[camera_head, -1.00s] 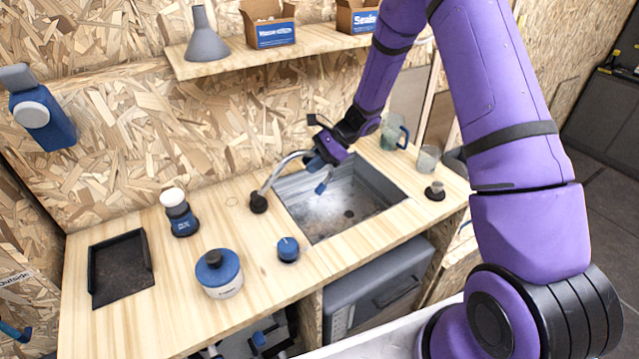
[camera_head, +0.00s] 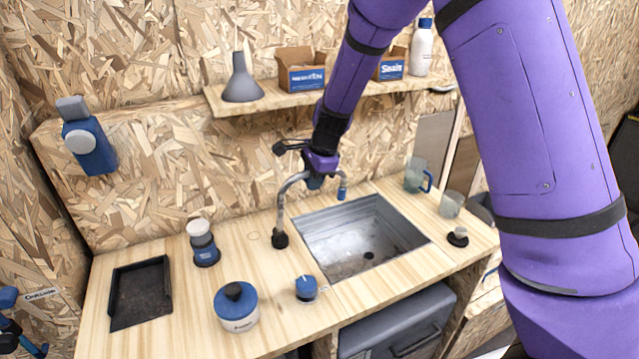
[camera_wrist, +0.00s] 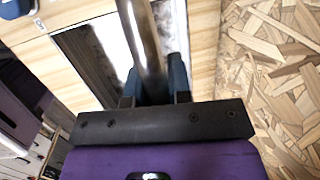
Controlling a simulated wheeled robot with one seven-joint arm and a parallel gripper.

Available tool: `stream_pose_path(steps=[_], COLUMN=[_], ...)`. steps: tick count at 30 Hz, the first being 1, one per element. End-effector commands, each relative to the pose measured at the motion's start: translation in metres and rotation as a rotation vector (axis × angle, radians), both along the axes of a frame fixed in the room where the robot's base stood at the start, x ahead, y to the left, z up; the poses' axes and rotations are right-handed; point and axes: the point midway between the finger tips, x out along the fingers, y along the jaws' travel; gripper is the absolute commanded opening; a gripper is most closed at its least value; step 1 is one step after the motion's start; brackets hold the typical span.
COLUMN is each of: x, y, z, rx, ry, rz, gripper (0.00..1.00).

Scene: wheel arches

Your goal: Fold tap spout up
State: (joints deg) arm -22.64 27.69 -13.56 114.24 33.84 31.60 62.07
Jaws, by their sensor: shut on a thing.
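The tap has a dark base (camera_head: 280,239) on the counter left of the sink. Its curved metal spout (camera_head: 290,184) rises from the base and bends right, raised above the sink. The blue spout tip (camera_head: 342,187) hangs over the sink's back part. My gripper (camera_head: 317,180) is shut on the spout near the top of the bend. In the wrist view the metal spout (camera_wrist: 146,45) runs between my gripper's blue fingers (camera_wrist: 154,85). The fingers partly hide the spout in the head view.
The sink (camera_head: 345,260) is empty. A blue-lidded pot (camera_head: 237,307), a small blue knob (camera_head: 306,288), a blue jar (camera_head: 203,245) and a black tray (camera_head: 140,295) stand left of it. A jug (camera_head: 415,175) and a glass (camera_head: 451,204) stand right. A shelf (camera_head: 330,92) is above.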

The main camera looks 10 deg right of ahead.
Motion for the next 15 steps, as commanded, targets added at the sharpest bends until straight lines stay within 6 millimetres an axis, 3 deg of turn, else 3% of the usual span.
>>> stream_pose_path(steps=[15], x=[-0.003], y=[0.017], z=[0.011], rx=[-0.11], ry=[-0.023], rz=[0.001], gripper=[0.0])
